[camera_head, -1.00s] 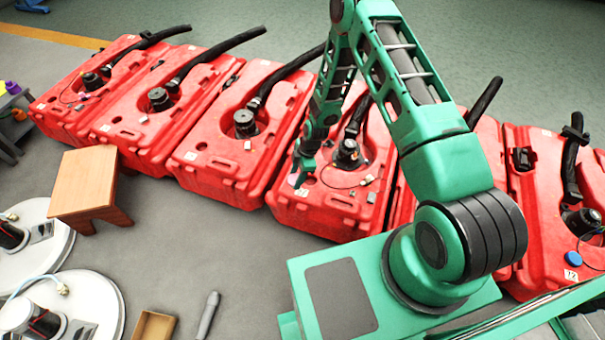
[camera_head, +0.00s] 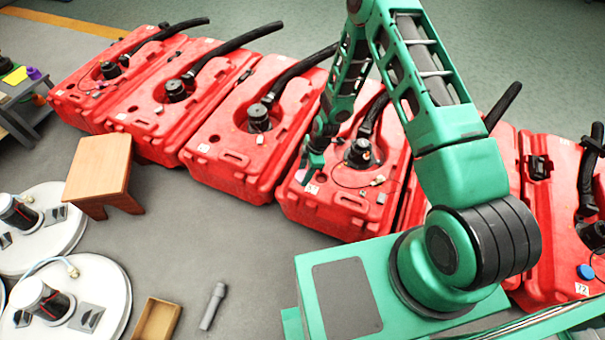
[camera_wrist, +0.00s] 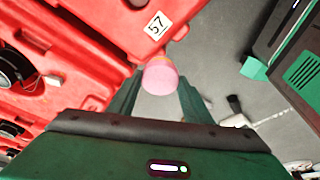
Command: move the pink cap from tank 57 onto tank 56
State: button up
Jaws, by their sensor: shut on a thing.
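The pink cap (camera_wrist: 160,77) is between my gripper's fingertips in the wrist view. My gripper (camera_wrist: 158,84) is shut on it. In the head view my gripper (camera_head: 309,168) is over the front left corner of a red tank (camera_head: 335,212), which looks like the same one.
Red tanks stand in a row, including one just to the left (camera_head: 225,165), with black hoses rising from them. A wooden stool (camera_head: 100,168), white round machines (camera_head: 90,300), an open box (camera_head: 157,320) and a grey tool (camera_head: 213,306) stand or lie in front. Grey floor between is clear.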

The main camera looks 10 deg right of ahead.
jog(key=shift+r, duration=0.6)
dwell(0.6)
jog(key=shift+r, duration=2.4)
